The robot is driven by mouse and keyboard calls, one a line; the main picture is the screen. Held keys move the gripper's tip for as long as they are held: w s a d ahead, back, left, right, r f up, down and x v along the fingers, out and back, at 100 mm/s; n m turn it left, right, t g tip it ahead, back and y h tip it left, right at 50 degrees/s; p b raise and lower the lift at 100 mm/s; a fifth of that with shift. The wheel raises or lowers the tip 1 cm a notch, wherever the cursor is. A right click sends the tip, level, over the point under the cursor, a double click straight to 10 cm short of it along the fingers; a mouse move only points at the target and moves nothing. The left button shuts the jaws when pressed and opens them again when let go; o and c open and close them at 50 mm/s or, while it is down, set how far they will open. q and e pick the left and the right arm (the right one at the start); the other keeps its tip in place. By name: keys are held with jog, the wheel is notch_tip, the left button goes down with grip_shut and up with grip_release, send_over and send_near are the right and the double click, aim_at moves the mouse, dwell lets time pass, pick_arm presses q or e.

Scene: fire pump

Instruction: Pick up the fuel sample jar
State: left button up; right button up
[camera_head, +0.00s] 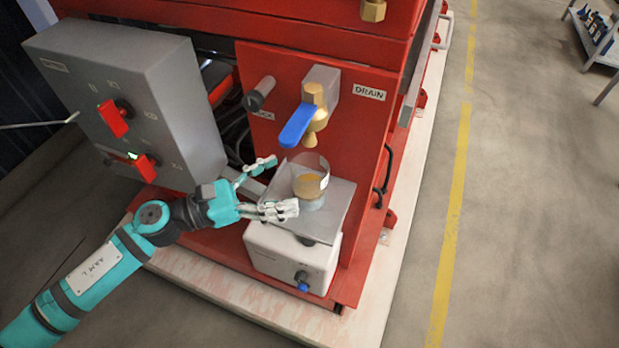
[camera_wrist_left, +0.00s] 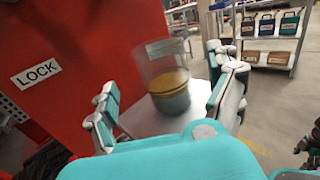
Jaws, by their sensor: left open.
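The fuel sample jar (camera_head: 311,178) is a clear cylinder with amber liquid over a greyish lower layer. It stands upright on the metal plate (camera_head: 337,215) of a white scale-like unit (camera_head: 275,255), below the brass drain valve (camera_head: 314,97) with its blue lever (camera_head: 297,125). My left gripper (camera_head: 282,186) is open, with its fingers to the left and front of the jar in the head view. In the left wrist view, the jar (camera_wrist_left: 168,82) shows between the two spread fingers (camera_wrist_left: 168,100). Contact with the jar cannot be told.
A red panel (camera_head: 350,130) with a DRAIN label stands behind the jar. A grey control box (camera_head: 150,90) with red switches is at left. A black handle (camera_head: 387,170) is on the right side. Open floor (camera_head: 530,200) lies right; a shelf (camera_head: 600,35) stands at far right.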

aim_at(324, 171)
pick_arm(q)
jog(key=shift+w+d, duration=0.25)
jog(key=shift+d, duration=0.4)
jog(key=p+x, duration=0.2)
jog(key=x, duration=0.2)
jog(key=shift+d, duration=0.25)
jog(key=shift+w+d+f, duration=0.1)
jog(key=shift+w+d, duration=0.1)
jog(key=shift+d, duration=0.1)
pick_arm(e)
jog(key=r, duration=0.2)
jog(key=d+r, duration=0.1)
jog(key=shift+w, duration=0.35)
pick_arm(q)
jog(key=shift+c, duration=1.3)
jog(key=c, duration=1.2)
pick_arm(e)
jog(key=shift+s+a, duration=0.1)
jog(key=shift+a, duration=0.15)
